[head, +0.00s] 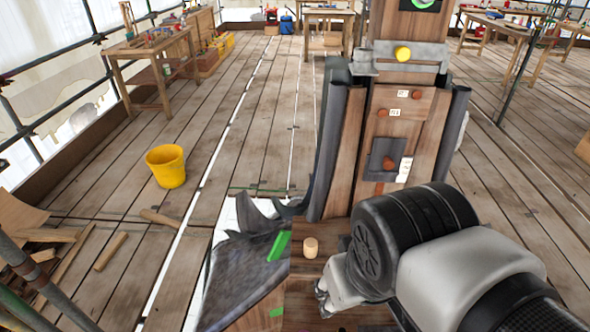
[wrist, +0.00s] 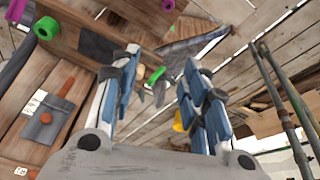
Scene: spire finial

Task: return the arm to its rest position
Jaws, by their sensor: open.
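My arm enters the head view from the lower right, with a black joint and pale links in front of the wooden spire (head: 342,160). My gripper (wrist: 160,85) shows in the wrist view with its two blue-and-white fingers spread apart and nothing visible between them. In the head view most of the gripper is hidden behind my arm. The spire carries a dark square plate (head: 377,160) with a reddish-brown knob, which also shows at the left of the wrist view (wrist: 45,117).
A short pale wooden cylinder (head: 310,247) stands on the ledge beside my arm. Torn dark sheeting (head: 245,265) hangs left of it. A yellow bucket (head: 166,166) stands on the planks. Poles (wrist: 285,110) rise at the wrist view's right.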

